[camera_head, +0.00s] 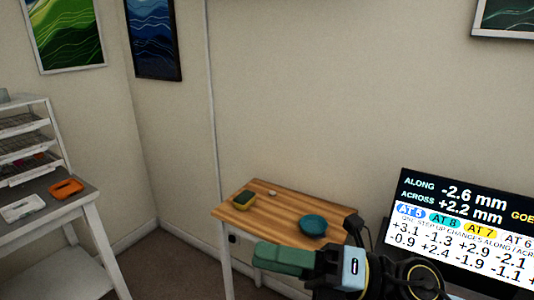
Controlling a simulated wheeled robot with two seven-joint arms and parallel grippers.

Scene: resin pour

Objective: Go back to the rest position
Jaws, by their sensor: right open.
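My right gripper (283,258) comes in at the bottom, with green fingers pointing left. It is in front of the lower edge of a small wooden table (262,212) and appears empty. The fingers overlap in this view, so the gap between them is hard to see. My left gripper is not in view.
A screen (465,232) stands at right. At left, a grey-topped table (45,212) bears an orange tray (66,189), a white tray (23,208) and a rack (25,135).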

